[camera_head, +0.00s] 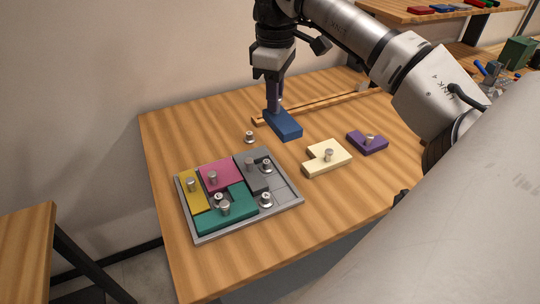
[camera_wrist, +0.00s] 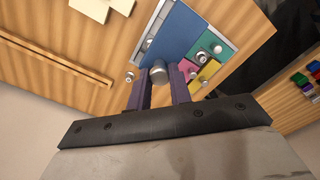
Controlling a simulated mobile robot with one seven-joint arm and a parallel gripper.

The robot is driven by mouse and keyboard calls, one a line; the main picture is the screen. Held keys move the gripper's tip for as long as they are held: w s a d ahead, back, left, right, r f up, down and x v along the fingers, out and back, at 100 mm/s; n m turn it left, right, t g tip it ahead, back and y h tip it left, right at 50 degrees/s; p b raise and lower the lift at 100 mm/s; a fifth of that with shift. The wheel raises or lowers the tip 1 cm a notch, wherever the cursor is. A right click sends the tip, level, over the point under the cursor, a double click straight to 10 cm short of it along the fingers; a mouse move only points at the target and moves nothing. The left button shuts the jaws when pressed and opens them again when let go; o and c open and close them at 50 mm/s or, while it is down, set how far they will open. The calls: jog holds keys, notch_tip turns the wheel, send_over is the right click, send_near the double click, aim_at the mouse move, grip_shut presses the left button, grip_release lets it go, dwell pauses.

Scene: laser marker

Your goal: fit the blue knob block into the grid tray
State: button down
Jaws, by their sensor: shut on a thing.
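The blue knob block (camera_head: 284,125) hangs from my gripper (camera_head: 273,108), which is shut on its knob. In the wrist view, the knob (camera_wrist: 158,75) sits between the two fingers of my gripper (camera_wrist: 160,82), with the flat blue block (camera_wrist: 172,38) beyond it. The block is behind and to the right of the grey grid tray (camera_head: 247,228), apart from it in the head view. The tray holds a yellow piece (camera_head: 192,199), a magenta piece (camera_head: 222,176), a teal piece (camera_head: 237,212) and a dark grey piece (camera_head: 255,178). Bare cells show at its right side.
A cream block (camera_head: 322,160) and a purple block (camera_head: 368,146) lie right of the tray. A small metal peg (camera_head: 249,138) stands behind it. A thin wooden strip (camera_head: 325,104) lies along the back. The table's front-left area is clear.

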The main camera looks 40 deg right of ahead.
aim_at(276, 123)
notch_tip(276, 123, down, 19)
jog(key=b, duration=1)
jog(key=shift+s, duration=0.1)
jog(key=shift+f, duration=0.1)
jog(key=shift+f+b, duration=0.15)
jog(key=shift+b, duration=0.2)
jog(key=c, duration=1.3)
grip_release()
notch_tip(276, 123, up, 12)
jog(key=shift+r, duration=0.2)
jog(key=shift+r, duration=0.1)
